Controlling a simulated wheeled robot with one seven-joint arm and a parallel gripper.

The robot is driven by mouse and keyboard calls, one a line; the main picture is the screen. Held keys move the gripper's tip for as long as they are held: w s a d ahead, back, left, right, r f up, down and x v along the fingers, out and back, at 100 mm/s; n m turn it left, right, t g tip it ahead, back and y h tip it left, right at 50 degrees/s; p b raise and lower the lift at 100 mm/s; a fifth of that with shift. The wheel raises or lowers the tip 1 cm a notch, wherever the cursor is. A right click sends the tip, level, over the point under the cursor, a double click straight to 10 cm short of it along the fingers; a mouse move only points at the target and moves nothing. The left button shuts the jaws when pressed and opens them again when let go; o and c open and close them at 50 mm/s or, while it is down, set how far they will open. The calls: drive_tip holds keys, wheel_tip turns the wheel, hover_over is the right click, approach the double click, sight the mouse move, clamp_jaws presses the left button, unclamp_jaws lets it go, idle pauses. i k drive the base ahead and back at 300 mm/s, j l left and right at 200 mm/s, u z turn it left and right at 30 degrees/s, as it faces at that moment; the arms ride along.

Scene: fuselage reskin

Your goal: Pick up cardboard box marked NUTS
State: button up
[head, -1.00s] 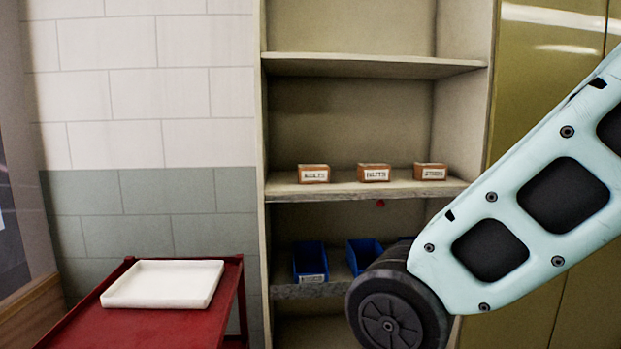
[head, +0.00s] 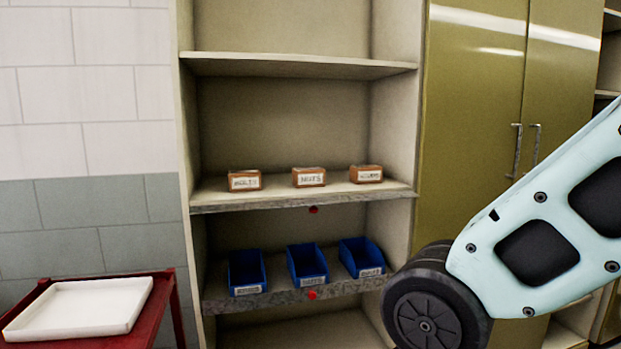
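The cardboard box marked NUTS (head: 309,177) is a small brown box with a white label, the middle one of three on the shelf board (head: 225,201). A box with a label that looks like BOLTS (head: 244,180) stands to its left. A third box (head: 366,174), its label hard to read, stands to its right. All three sit upright near the shelf's front edge, with gaps between them. My arm comes in from the right, well short of the boxes. My gripper is outside the picture.
Three blue bins (head: 308,263) stand on the lower shelf, below the boxes. A red cart (head: 161,312) with a white tray (head: 80,306) on it is at the lower left. Yellow-green cabinet doors (head: 475,125) are right of the shelf. Room above the boxes is free.

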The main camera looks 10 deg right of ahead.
sight(304, 177)
drive_tip(key=i+l, duration=0.35)
drive_tip(key=i+l+u, duration=0.15)
drive_tip(key=i+l, duration=0.2)
drive_tip(key=l, duration=0.25)
drive_tip(key=i+l, duration=0.35)
drive_tip(key=l, duration=0.15)
drive_tip(key=u, duration=1.55)
